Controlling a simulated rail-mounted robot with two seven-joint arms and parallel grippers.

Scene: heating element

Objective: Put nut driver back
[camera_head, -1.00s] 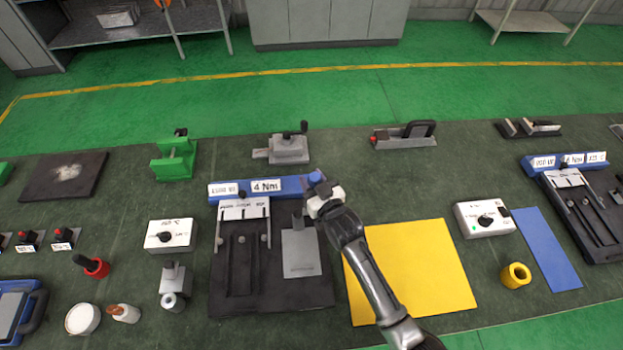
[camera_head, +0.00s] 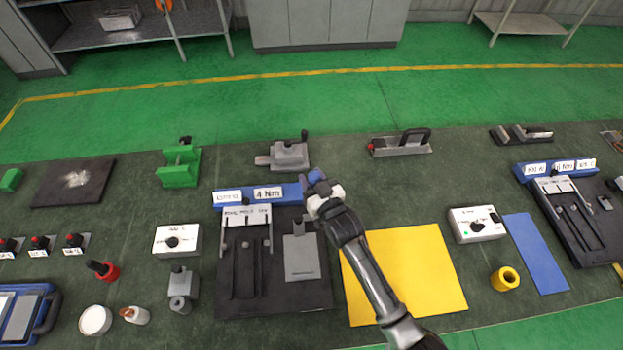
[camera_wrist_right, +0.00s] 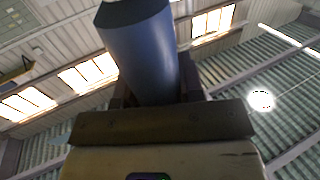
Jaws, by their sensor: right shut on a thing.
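The nut driver shows as a thick blue cylinder in the right wrist view (camera_wrist_right: 142,55). Its blue end also shows in the head view (camera_head: 315,177); the rest is hidden by the gripper. My right gripper (camera_head: 318,190) is shut on it, at the right end of a blue holder (camera_head: 289,192) with white labels, one reading 4 Nm. I cannot tell whether the driver touches the holder. The holder runs along the back of a black tray (camera_head: 280,296). My left gripper is not in view.
A grey plate (camera_head: 300,258) lies in the tray, left of my right arm. A yellow mat (camera_head: 415,265) lies to the right. Behind stand a grey clamp (camera_head: 289,155), a green vise (camera_head: 180,168) and a black-handled tool (camera_head: 400,147). A white dial box (camera_head: 177,240) stands left.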

